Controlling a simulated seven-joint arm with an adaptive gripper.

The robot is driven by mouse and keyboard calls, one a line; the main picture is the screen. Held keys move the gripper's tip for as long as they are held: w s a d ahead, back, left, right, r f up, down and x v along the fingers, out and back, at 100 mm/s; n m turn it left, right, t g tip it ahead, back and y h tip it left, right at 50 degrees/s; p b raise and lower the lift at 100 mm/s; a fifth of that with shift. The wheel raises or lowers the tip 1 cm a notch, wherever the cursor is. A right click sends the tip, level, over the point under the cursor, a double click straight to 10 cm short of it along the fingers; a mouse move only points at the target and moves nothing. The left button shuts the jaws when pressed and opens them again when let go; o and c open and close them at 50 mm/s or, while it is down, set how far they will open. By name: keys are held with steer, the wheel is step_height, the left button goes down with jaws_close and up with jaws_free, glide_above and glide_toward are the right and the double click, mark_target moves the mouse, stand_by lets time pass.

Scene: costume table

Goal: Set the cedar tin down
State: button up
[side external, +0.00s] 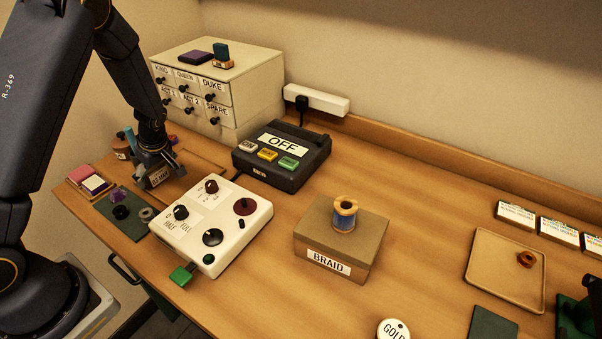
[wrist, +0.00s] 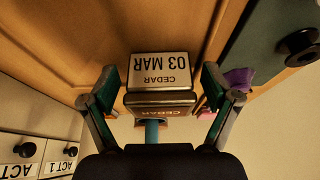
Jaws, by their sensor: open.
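The cedar tin (wrist: 128,96) is a small dark tin with a white label reading CEDAR 03 MAR, upside down in the wrist view. A second face of it also reads CEDAR. My gripper (wrist: 160,88) is open, with one finger on each side of the tin and a visible gap at both sides. In the side external view my gripper (side external: 154,168) is low at the table's left end, and the tin's label (side external: 160,177) shows between the fingers. The tin appears to be at table level; its underside is hidden.
A drawer cabinet (side external: 243,85) stands behind my gripper. A white control box (side external: 190,232) and a dark green mat (side external: 127,219) with small parts lie in front. A black OFF unit (side external: 300,172) is to the right. The BRAID box (side external: 365,245) bears a spool (side external: 344,222).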

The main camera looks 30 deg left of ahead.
steer(key=v, duration=1.2)
steer(key=s+d+r+m+t+h, duration=0.4)
steer(key=s+d+r+m, duration=0.9)
steer(key=m, duration=0.5)
steer(key=d+r+t, duration=0.1)
steer(key=d, duration=0.1)
steer(key=shift+s+d+t, duration=0.3)
steer(key=shift+s+d, duration=0.1)
